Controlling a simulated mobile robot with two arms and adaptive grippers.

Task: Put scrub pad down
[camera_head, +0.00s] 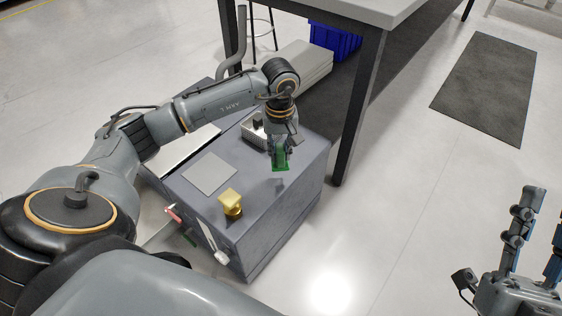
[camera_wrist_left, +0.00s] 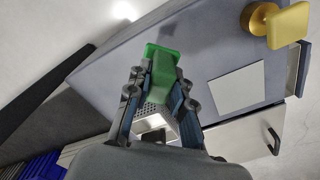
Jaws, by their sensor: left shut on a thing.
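The green scrub pad (camera_head: 281,160) is held in my left gripper (camera_head: 281,150), which points down over the right part of a grey cabinet top (camera_head: 260,205). In the left wrist view the green pad (camera_wrist_left: 160,58) sits between the two fingers of the left gripper (camera_wrist_left: 158,85), which are shut on it. A dark shadow lies on the top beside the pad; I cannot tell whether the pad touches the surface. My right gripper (camera_head: 540,235) is at the lower right of the head view, fingers spread, empty and partly cut off, away from the cabinet.
A light square plate (camera_head: 210,173) and a yellow knobbed object (camera_head: 231,205) stand on the cabinet top. A table (camera_head: 372,12) stands behind, with a blue bin (camera_head: 335,40) underneath. The top's front right is clear.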

